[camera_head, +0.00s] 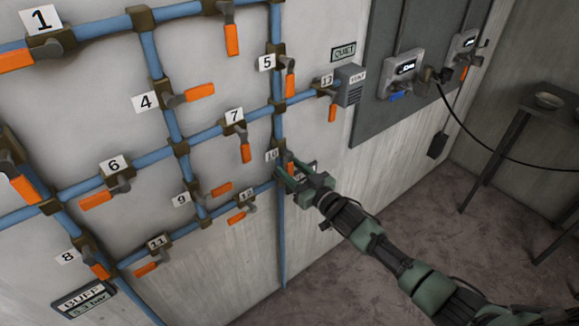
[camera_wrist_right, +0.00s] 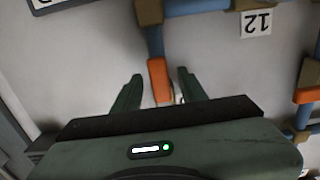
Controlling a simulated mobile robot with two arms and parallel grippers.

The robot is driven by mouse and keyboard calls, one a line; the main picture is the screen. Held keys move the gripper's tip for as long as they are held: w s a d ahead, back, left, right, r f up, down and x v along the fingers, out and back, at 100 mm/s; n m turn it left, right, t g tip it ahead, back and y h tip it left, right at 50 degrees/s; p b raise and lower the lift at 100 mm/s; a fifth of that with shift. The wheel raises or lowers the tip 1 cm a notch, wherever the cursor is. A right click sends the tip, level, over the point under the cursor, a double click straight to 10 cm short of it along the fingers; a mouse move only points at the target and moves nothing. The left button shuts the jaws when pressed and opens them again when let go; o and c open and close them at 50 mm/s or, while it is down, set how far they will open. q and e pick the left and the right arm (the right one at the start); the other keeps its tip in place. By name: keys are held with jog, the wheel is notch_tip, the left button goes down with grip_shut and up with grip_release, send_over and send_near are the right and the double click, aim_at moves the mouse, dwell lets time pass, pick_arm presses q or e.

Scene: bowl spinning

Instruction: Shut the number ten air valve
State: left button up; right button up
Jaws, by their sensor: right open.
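The number ten valve's label (camera_head: 272,156) is on the right vertical blue pipe, low on the wall. Its orange handle (camera_head: 290,159) is partly hidden behind my right gripper (camera_head: 297,172). In the right wrist view, an orange handle (camera_wrist_right: 159,80) lies between the two spread fingertips of my right gripper (camera_wrist_right: 160,82), with wall visible on both sides. The handle runs roughly in line with the short blue pipe (camera_wrist_right: 155,40) behind it. The jaws are open and not closed on it. My left gripper is not in view.
Valve 12's label (camera_head: 246,194) and orange handle (camera_head: 237,217) are just left and below. Valve 5's handle (camera_head: 291,84) and valve 13's handle (camera_head: 332,112) are above. A grey panel (camera_head: 420,75) and a dark table (camera_head: 545,112) stand at right. The floor between is clear.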

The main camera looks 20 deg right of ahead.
jog(key=shift+w+a, duration=0.15)
jog(key=shift+w, duration=0.05)
grip_shut()
dwell(1.4)
